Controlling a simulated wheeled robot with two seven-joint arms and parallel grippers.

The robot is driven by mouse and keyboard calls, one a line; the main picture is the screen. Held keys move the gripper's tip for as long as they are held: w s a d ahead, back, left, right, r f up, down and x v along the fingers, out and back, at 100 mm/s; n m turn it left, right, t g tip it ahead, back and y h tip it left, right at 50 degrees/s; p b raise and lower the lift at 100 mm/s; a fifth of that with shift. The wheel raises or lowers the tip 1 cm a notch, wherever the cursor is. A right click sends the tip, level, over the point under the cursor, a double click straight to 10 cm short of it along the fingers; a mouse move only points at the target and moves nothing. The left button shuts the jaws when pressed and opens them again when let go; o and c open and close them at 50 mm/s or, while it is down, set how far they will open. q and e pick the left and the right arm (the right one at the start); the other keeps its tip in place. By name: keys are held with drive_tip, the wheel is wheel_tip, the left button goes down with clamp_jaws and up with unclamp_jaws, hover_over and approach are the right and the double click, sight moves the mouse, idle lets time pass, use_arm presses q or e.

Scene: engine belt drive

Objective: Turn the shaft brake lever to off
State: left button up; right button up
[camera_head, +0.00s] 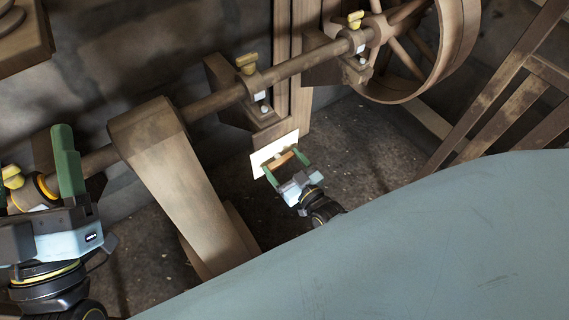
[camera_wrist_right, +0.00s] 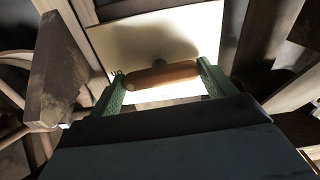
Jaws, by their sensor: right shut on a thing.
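The shaft brake lever has a brown wooden handle (camera_head: 281,160) in front of a pale plate (camera_head: 263,158) at the foot of a wooden post. My right gripper (camera_head: 287,163) is shut on this handle. In the right wrist view the handle (camera_wrist_right: 160,76) lies crosswise between the green fingertips of the right gripper (camera_wrist_right: 163,82), with the pale plate (camera_wrist_right: 125,45) behind it. Small dark lettering shows near the handle's left end, too small to read surely. My left gripper (camera_head: 66,165) is at the left edge by the shaft; only one green finger shows clearly.
A large pulley wheel (camera_head: 460,45) is at upper right. A blue-grey surface (camera_head: 420,240) fills the lower right.

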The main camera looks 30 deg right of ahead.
drive_tip(key=n, duration=0.3)
drive_tip(key=shift+n+p, duration=0.4)
drive_tip(key=n, duration=0.2)
drive_tip(key=shift+n, duration=0.3)
drive_tip(key=n, duration=0.2)
drive_tip(key=shift+n, duration=1.3)
drive_tip(key=n, duration=0.2)
drive_tip(key=shift+n, duration=0.4)
use_arm(q)
drive_tip(key=shift+w+d+f+g, duration=0.1)
drive_tip(key=shift+w+f+g, duration=0.2)
drive_tip(key=shift+g, duration=0.2)
use_arm(e)
drive_tip(key=shift+n, duration=1.7)
use_arm(q)
drive_tip(key=shift+f, duration=0.1)
use_arm(e)
drive_tip(key=o, duration=0.9)
